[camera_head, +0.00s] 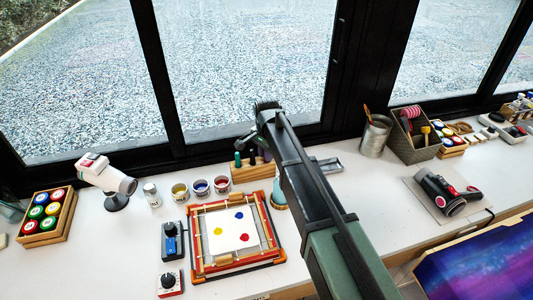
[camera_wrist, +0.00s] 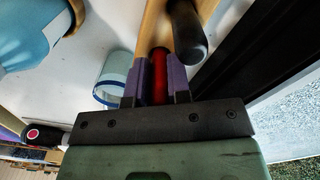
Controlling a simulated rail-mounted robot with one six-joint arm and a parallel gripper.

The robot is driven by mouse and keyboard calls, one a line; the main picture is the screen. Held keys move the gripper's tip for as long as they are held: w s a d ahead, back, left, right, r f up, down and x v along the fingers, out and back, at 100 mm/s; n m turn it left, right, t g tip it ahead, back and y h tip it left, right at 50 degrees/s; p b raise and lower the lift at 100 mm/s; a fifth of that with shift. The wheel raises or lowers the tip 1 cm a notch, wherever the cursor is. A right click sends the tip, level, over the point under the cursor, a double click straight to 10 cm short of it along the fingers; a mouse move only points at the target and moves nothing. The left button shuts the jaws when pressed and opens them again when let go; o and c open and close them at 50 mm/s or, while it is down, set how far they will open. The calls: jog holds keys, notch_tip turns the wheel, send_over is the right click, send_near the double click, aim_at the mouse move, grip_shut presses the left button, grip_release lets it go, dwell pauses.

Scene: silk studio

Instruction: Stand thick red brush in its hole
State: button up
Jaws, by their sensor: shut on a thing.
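My gripper (camera_wrist: 160,78) is shut on the thick red brush (camera_wrist: 158,68); its purple fingers stand on both sides of the red handle in the wrist view. The red handle's visible end lies at the wooden brush block (camera_wrist: 152,28); whether it sits in a hole cannot be told. A black-handled brush (camera_wrist: 188,38) is close beside it. In the head view the wooden block (camera_head: 250,173) stands by the window, with a green-handled brush (camera_head: 237,159) upright at its left. There my arm hides most of the gripper and the red brush.
Paint jars (camera_head: 200,187) stand to the left. A framed screen (camera_head: 213,267) lies in front. A grey metal tray (camera_head: 330,166) is to the right.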

jog(key=shift+f, duration=0.2)
jog(key=o, duration=0.8)
jog(key=shift+o, duration=0.2)
notch_tip(320, 180, up, 11)
jog(key=p, duration=1.1)
jog(key=shift+r, duration=0.1)
jog(key=shift+f, duration=0.2)
jog(key=s+d+n, duration=0.4)
jog(key=s+d, duration=0.6)
jog(key=s, duration=0.2)
jog(key=s+d+n+b, duration=0.1)
jog(key=s+d+n, duration=0.3)
jog(key=s+d, duration=0.6)
jog(key=s, duration=0.2)
jog(key=shift+s+d+f, duration=0.15)
jog(key=shift+s+f, duration=0.15)
